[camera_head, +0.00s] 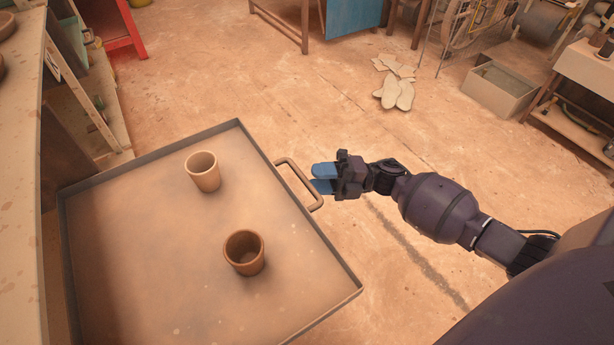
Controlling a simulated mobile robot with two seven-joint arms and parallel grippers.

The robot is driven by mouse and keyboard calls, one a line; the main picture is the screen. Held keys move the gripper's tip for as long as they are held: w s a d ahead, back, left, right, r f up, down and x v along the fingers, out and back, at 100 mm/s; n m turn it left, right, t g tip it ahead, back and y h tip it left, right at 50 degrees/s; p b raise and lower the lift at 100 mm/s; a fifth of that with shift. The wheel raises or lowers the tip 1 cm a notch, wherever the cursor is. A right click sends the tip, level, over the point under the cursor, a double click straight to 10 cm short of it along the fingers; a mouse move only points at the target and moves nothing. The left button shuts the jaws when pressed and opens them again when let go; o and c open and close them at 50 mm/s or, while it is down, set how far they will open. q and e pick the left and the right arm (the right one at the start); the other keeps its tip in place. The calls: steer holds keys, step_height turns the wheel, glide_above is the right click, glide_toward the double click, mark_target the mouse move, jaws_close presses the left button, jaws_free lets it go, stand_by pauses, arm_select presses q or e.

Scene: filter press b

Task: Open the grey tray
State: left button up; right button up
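The grey tray (150,255) is a wide, shallow, dark-rimmed tray extending out from the wooden unit at left. Its looped handle (300,183) sticks out from the rim on the right side. Two brown clay cups stand upright in it, a lighter one (203,171) toward the back and a darker one (244,252) nearer me. My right gripper (314,178) points left with its blue fingertips at the outer bar of the handle. Its fingers look close together, and I cannot tell whether they touch or grip the bar. My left gripper is out of view.
A wooden shelf unit (85,85) and a pale worktop (20,190) stand at left. Pale gloves or rags (398,88) lie on the floor at the back. A grey box (498,88) and a bench stand at right. The floor right of the tray is clear apart from my arm.

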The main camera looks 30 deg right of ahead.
steer(key=v, duration=0.7)
steer(key=shift+d, duration=0.2)
